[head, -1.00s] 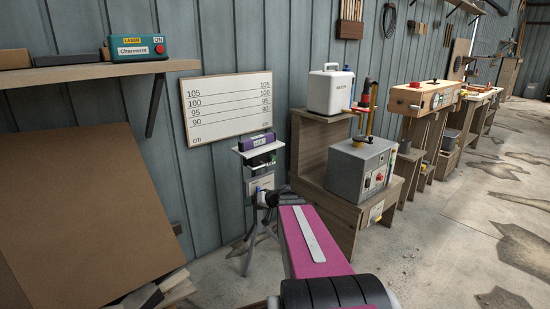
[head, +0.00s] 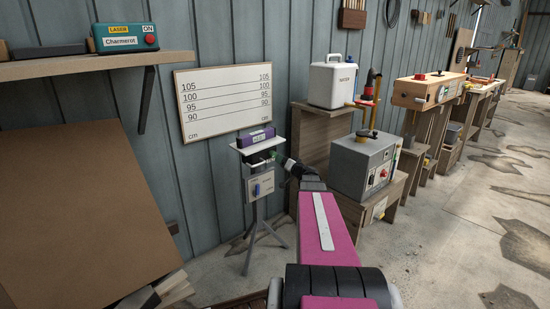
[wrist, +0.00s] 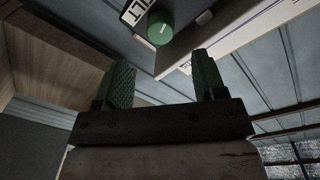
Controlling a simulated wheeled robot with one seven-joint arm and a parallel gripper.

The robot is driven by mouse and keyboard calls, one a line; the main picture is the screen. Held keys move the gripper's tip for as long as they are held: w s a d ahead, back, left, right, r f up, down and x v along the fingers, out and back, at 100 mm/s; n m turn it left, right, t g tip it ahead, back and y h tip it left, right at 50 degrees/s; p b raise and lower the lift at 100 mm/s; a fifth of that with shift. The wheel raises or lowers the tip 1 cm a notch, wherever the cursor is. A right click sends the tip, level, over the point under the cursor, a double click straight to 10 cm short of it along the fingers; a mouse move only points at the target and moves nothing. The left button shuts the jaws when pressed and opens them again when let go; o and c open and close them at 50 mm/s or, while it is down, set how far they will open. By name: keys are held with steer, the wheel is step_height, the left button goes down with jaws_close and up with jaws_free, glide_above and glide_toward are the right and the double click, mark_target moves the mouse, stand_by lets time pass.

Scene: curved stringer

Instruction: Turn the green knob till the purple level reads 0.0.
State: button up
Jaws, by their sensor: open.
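The purple level (head: 256,138) lies on a small white platform on a tripod stand, in front of the wall; its display is too small to read. The green knob (wrist: 160,27) shows large in the wrist view, on the dark underside of a unit, with a white pointer line on it. In the head view, a small green spot below the platform is partly covered by my gripper (head: 283,162). In the wrist view, my gripper's two green fingers (wrist: 162,57) are apart with nothing between them. The knob is beyond the fingertips, not touched.
A white panel with a blue handle (head: 261,188) hangs on the stand below the platform. A grey machine (head: 360,165) on a wooden bench is close on the right. A brown board (head: 80,210) leans at left. A marked height board (head: 225,100) is behind.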

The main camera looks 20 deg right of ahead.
mark_target(274, 156)
steer(key=x, duration=0.7)
steer(key=shift+w+a, duration=0.1)
steer(key=shift+w, duration=0.05)
steer(key=shift+c, duration=0.3)
steer(key=c, duration=0.9)
